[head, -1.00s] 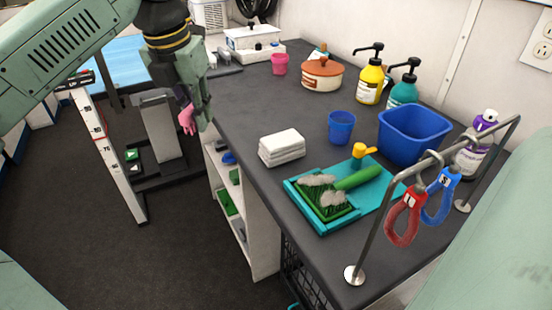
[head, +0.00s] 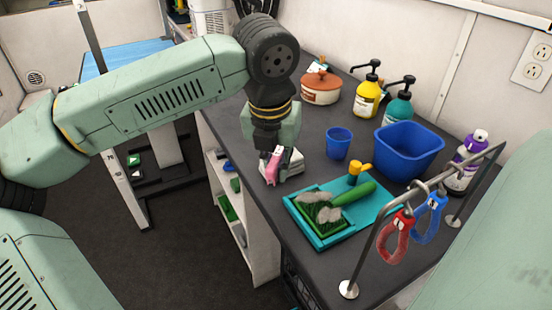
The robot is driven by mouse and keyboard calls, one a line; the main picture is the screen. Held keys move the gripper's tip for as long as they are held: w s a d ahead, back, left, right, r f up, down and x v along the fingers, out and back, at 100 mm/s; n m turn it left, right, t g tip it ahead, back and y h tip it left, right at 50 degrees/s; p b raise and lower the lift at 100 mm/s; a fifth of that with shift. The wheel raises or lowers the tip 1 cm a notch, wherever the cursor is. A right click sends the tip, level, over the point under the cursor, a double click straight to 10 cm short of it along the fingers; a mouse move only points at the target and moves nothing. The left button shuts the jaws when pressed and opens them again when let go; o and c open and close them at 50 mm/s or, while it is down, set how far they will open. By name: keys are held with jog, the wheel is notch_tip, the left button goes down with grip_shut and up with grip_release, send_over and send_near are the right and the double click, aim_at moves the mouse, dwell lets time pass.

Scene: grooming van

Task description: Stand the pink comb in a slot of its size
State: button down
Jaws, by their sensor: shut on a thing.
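My gripper (head: 270,142) is shut on the pink comb (head: 273,165), which hangs below it. The gripper is over the left edge of the dark counter, in front of the folded white towels (head: 295,163), which it partly hides. I cannot tell whether the comb touches the towels. The comb's teeth are too small to make out. I see no slot clearly in the head view; my arm covers the far left part of the counter.
A teal tray (head: 322,241) with a green brush (head: 350,194) lies right of the gripper. A blue cup (head: 339,145), blue basin (head: 410,150), pump bottles and a terracotta-lidded pot (head: 321,86) stand behind. A metal rail (head: 372,245) holds red and blue looped tools.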

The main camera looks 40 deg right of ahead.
jog(key=shift+f, duration=0.2)
jog(key=shift+f+b, duration=0.4)
jog(key=shift+b, duration=0.15)
jog(key=shift+f+b, duration=0.25)
jog(key=shift+b, duration=0.05)
jog(key=c, duration=1.6)
grip_release()
jog(key=shift+o, duration=0.2)
jog(key=shift+r, duration=0.1)
